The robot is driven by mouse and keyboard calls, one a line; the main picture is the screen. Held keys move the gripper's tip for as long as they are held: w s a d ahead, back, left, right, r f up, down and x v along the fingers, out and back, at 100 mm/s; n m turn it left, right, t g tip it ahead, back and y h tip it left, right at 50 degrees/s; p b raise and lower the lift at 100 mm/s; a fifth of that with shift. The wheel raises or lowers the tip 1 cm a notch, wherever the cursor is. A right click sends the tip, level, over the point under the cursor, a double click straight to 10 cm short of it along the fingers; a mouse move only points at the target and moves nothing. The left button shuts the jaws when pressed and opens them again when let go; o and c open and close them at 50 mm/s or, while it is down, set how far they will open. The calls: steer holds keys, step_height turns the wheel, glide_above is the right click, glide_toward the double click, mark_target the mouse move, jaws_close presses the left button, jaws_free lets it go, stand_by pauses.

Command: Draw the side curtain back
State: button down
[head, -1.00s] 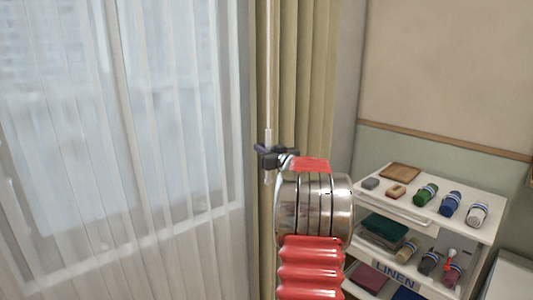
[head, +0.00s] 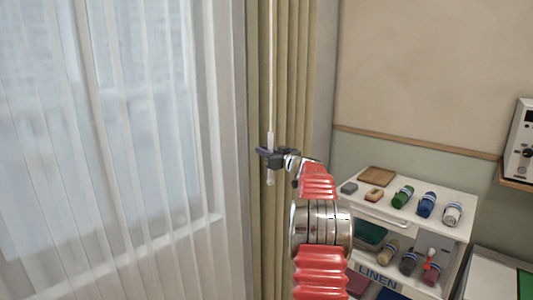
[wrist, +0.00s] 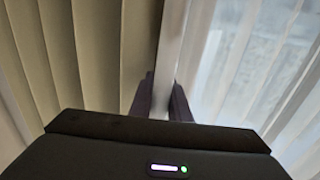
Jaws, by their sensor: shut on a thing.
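The side curtain (head: 295,100) is the beige pleated drape that hangs gathered between the window and the wall corner. In the wrist view it hangs at the left (wrist: 90,50). A thin pale wand (head: 272,80) hangs down in front of the drape, near its left edge. My gripper (head: 268,153) is shut on the wand close to its lower end, and the wand's tip shows below the jaws. In the wrist view the wand (wrist: 171,45) stands between the two dark fingers of my gripper (wrist: 160,100). The drape's lower part is partly hidden by my arm.
A white sheer curtain (head: 120,150) covers the window at left. A white linen cart (head: 440,190) with several rolls and folded cloths stands close at the right of my arm. A device (head: 525,140) sits on a wall shelf at far right.

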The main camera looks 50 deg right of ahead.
steer(key=shift+s+d+r, duration=0.1)
steer(key=shift+d+r, duration=0.1)
steer(key=c, duration=2.1)
jaws_free()
steer(key=shift+d, duration=0.1)
steer(key=o, duration=0.4)
steer(key=shift+f, duration=0.15)
steer(key=shift+o, duration=0.2)
steer(key=s+a, duration=0.2)
steer(key=s, duration=1.1)
steer(key=shift+s+a, duration=0.25)
steer(key=shift+a, duration=0.05)
steer(key=shift+f, duration=0.1)
